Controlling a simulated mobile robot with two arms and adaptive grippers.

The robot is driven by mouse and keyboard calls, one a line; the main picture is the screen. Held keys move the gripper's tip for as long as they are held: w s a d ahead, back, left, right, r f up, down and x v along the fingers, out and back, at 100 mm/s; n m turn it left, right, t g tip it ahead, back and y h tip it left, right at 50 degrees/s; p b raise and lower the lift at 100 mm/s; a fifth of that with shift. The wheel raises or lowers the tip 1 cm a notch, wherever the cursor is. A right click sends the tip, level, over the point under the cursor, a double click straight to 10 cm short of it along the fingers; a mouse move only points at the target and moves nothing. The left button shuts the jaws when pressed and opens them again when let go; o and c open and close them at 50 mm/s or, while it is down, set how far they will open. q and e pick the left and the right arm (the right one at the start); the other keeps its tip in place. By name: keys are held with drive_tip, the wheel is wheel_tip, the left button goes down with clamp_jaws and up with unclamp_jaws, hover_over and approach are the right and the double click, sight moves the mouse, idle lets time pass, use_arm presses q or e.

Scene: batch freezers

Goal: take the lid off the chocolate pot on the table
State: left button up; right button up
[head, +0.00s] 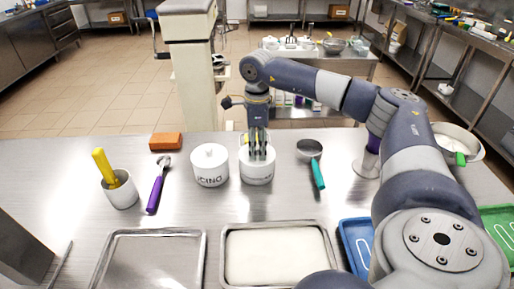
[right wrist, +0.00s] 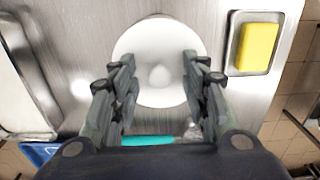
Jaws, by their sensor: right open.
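Two white lidded pots stand side by side on the steel table. The left pot (head: 210,168) has dark lettering ending in "CINO" and a knobbed lid. The right pot (head: 257,173) has lettering too small to read, so I cannot confirm which is the chocolate one. My right gripper (head: 257,154) points down over the right pot and partly hides its lid. In the right wrist view, the round white lid (right wrist: 160,92) has its knob (right wrist: 159,75) between my open fingers, apart from both. My left gripper is not in view.
A purple-handled tool (head: 157,186), a white cup (head: 122,194) with a yellow-handled tool and an orange block (head: 166,141) lie left. A teal-handled scoop (head: 317,172) is close right of the pots. Metal trays (head: 150,232) line the front. A yellow block (right wrist: 257,46) sits beyond.

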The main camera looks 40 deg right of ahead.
drive_tip(key=c, duration=0.9)
drive_tip(key=shift+o, duration=0.2)
drive_tip(key=shift+r, duration=0.15)
